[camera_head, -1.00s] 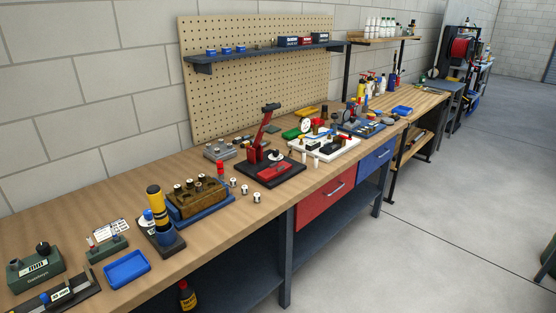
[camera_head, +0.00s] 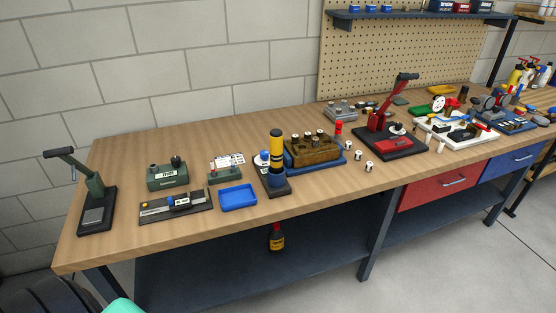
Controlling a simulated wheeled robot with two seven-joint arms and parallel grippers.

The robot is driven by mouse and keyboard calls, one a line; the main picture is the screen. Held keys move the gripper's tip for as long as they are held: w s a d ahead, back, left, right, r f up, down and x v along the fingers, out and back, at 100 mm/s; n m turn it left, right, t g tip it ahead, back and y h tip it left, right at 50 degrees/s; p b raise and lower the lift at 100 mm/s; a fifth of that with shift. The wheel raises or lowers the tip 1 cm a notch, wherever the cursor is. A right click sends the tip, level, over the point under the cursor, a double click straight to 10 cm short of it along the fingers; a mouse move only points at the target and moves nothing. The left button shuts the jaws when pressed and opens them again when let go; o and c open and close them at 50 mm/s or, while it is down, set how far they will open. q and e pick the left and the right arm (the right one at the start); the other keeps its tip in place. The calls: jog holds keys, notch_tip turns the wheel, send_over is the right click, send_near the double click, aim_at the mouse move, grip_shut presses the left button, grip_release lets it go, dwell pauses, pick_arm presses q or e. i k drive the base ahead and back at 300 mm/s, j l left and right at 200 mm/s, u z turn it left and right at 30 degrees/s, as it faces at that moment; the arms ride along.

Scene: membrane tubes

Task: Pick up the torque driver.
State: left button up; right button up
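The torque driver appears to be the thick yellow-and-black handle (camera_head: 276,147) standing upright near the middle of the wooden workbench (camera_head: 240,228). Neither of my grippers is in view.
A brown block with metal pieces (camera_head: 313,150) in a blue tray stands close to the handle's right. A blue tray (camera_head: 238,197) and a white-capped bottle (camera_head: 262,159) are at its left. A green press (camera_head: 95,190) stands at the far left. The bench's front strip is mostly clear.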

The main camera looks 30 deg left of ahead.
aim_at(276, 134)
jog(key=i+l+u, duration=0.1)
jog(key=u, duration=0.35)
jog(key=i+l+u, duration=0.2)
jog(key=u, duration=0.2)
jog(key=i+l+u, duration=0.1)
jog(key=u, duration=0.35)
jog(key=l, duration=0.1)
